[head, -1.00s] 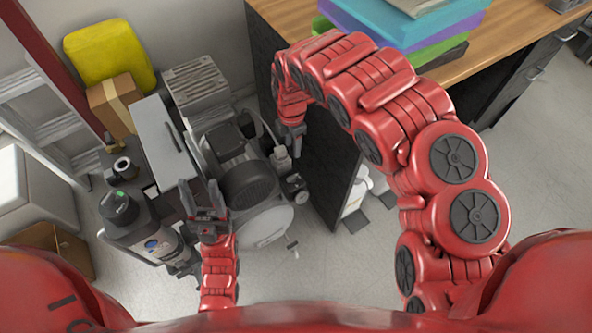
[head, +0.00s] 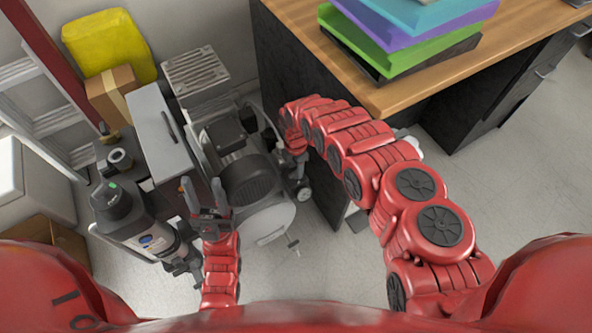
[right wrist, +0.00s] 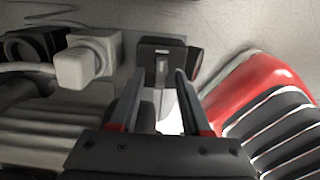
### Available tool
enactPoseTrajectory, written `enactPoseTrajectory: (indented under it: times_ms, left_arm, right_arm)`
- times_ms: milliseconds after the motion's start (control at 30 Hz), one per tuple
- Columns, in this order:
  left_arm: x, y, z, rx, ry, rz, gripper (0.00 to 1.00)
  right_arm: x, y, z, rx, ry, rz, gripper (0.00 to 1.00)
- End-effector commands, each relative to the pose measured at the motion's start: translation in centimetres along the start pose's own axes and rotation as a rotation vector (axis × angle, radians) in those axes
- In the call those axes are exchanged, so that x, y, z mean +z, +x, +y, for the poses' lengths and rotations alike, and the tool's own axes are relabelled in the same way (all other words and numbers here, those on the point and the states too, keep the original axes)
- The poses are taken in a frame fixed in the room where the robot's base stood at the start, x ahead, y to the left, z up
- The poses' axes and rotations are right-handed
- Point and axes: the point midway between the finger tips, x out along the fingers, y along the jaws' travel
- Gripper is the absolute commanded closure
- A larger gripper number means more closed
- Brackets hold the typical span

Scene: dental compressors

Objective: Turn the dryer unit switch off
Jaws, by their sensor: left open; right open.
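The compressor assembly (head: 246,184) stands on the floor with a dark motor, a pale tank and a grey box (head: 160,136) at its left. In the right wrist view a small black box (right wrist: 158,49) with a grey tab on its front lies just beyond my right fingertips. I cannot tell whether this is the dryer unit switch, or its setting. My right gripper (right wrist: 155,88) is open and empty; in the head view it is at the compressor's right side, partly hidden by its arm. My left gripper (head: 206,194) is open and empty, above the compressor's left front.
A wooden-topped desk (head: 400,95) with dark sides is close on the right. A white fitting (right wrist: 85,62) sits left of the black box. Free floor lies at the front right.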

Motion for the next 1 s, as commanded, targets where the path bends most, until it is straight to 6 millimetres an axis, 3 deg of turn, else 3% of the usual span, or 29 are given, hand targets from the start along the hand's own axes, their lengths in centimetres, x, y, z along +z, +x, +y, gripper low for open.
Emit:
enactPoseTrajectory:
  times_ms: [167, 467, 500, 767, 1000]
  left_arm:
    - [0.04, -0.27, 0.02, 0.000, 0.000, 0.000, 0.50]
    - [0.05, -0.27, 0.01, 0.000, 0.000, 0.000, 0.50]
    - [0.04, -0.26, 0.01, 0.000, 0.000, 0.000, 0.50]
    - [0.05, -0.27, 0.01, 0.000, 0.000, 0.000, 0.50]
    - [0.04, -0.27, 0.02, 0.000, 0.000, 0.000, 0.50]
  right_arm:
    - [0.01, 1.28, -0.10, -0.002, -0.001, -0.001, 0.53]
    - [0.08, 1.43, -0.11, -0.002, 0.000, -0.002, 0.53]
    - [0.08, 1.43, -0.11, -0.002, 0.000, -0.002, 0.54]
    - [0.08, 1.42, -0.11, -0.002, 0.000, -0.002, 1.00]
    - [0.08, 1.42, -0.12, -0.003, 0.000, -0.002, 1.00]
